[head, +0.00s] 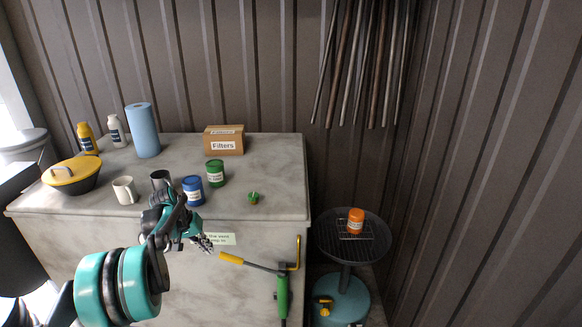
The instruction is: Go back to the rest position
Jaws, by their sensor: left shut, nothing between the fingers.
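My left gripper (205,243) is at the end of the teal and black arm that comes in from the lower left. It is shut and empty, in front of the workbench's front edge, beside a small paper label (219,239). My right gripper is not in view.
The grey workbench (275,190) carries a blue can (193,191), green can (215,173), white mug (125,190), yellow-lidded pot (71,175), blue roll (143,130) and Filters box (224,140). Tools (283,295) hang at its front. A round stand (371,238) holds an orange can (355,220).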

